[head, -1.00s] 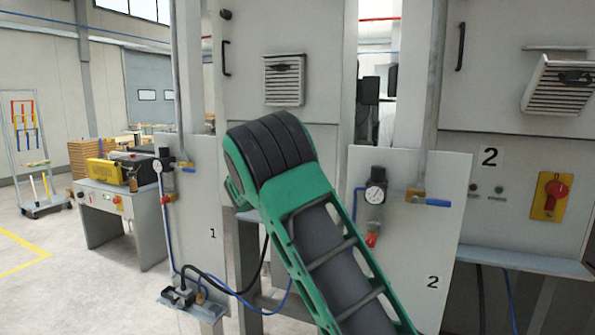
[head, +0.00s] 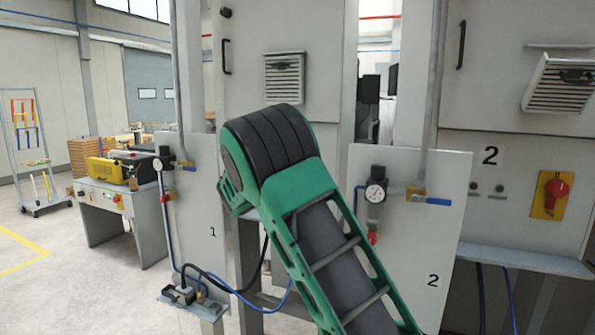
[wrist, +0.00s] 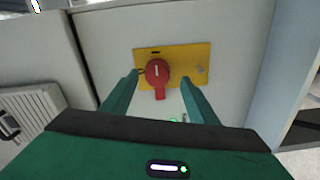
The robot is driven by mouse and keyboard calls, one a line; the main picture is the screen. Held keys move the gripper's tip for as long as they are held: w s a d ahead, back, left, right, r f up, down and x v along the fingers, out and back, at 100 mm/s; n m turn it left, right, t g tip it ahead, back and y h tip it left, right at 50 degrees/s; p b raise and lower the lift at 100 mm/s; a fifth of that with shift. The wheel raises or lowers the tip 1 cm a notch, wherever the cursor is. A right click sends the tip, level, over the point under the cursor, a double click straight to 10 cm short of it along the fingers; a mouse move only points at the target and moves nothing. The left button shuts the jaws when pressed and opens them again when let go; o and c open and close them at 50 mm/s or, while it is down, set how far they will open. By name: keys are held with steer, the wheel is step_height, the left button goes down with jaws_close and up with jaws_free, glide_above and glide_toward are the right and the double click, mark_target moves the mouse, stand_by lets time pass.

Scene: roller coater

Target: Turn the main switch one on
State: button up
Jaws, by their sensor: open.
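In the wrist view, a red rotary switch (wrist: 157,72) sits on a yellow plate (wrist: 185,58) fixed to a grey cabinet panel. Its white mark is roughly upright in the picture, and its red handle part points down. My gripper (wrist: 161,83) is open, with one green finger to the left of the switch and one to the right, and nothing held between them. I cannot tell whether the fingers reach the depth of the knob. In the head view my arm hides this switch and nearly all of the gripper.
A second red switch on a yellow plate (head: 552,194) is on cabinet 2 at the right. Panels marked 1 (head: 200,215) and 2 (head: 425,235) carry gauges and blue-handled valves. A workbench (head: 105,197) stands at the left, with open floor before it.

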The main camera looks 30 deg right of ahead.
steer(key=v, duration=0.7)
steer(key=shift+s+a, duration=0.25)
steer(key=shift+a, duration=0.1)
steer(key=shift+f, duration=0.15)
